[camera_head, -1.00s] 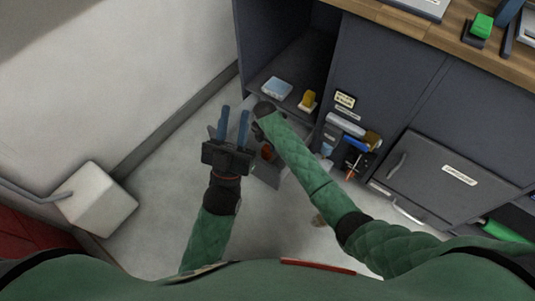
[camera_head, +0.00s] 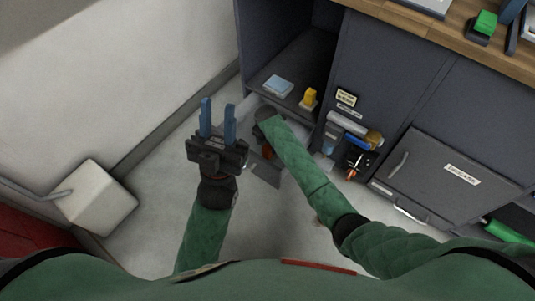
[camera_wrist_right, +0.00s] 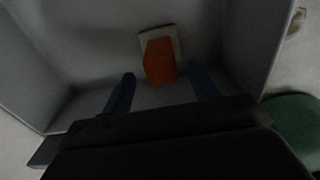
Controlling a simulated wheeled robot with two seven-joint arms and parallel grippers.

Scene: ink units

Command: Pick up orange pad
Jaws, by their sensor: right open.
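The orange pad (camera_wrist_right: 159,62) is in the right wrist view, inside a grey bin, resting against a pale square piece on the bin's inner side. My right gripper (camera_wrist_right: 162,92) is open, its two blue fingers on either side of the pad's near end, with nothing visibly clamped. In the head view a bit of orange (camera_head: 267,151) shows beside my right forearm; the right gripper's fingers are hidden there. My left gripper (camera_head: 218,120) is open and empty, fingers apart, left of the cabinet opening.
The grey bin's walls (camera_wrist_right: 247,45) surround the right gripper closely. The open cabinet shelf (camera_head: 295,98) holds a light blue block (camera_head: 278,86) and a yellow item (camera_head: 309,97). A white box-like object (camera_head: 97,198) stands at the left wall. Floor between is clear.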

